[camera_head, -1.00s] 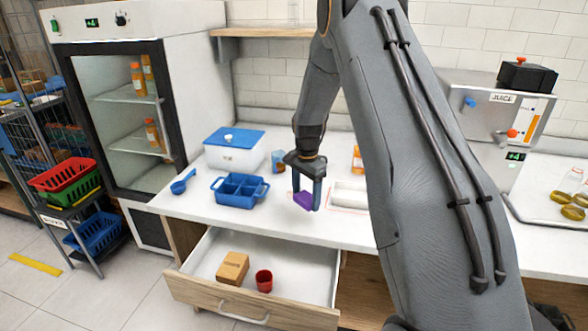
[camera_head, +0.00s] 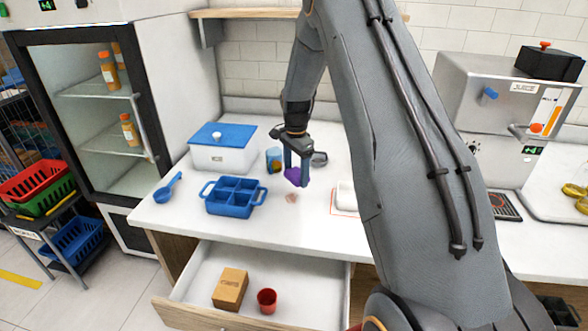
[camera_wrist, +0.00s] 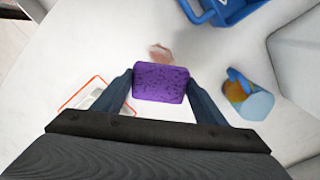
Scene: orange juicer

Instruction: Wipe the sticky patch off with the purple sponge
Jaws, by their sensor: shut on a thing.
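My gripper (camera_head: 297,172) is shut on the purple sponge (camera_head: 293,177) over the white counter. In the wrist view the sponge (camera_wrist: 161,82) sits between both fingers, its broad speckled face showing. The sticky patch (camera_head: 291,197) is a small faint brownish-pink smear on the counter, just in front of the sponge. In the wrist view the patch (camera_wrist: 160,53) lies just beyond the sponge's upper edge, not covered by it. I cannot tell whether the sponge touches the counter.
A blue divided tray (camera_head: 235,196) stands left of the patch, with a blue scoop (camera_head: 168,187) farther left. A blue-lidded white box (camera_head: 222,150) and a blue cup (camera_head: 273,158) stand behind. Below, an open drawer (camera_head: 205,265) holds a box and a red cup.

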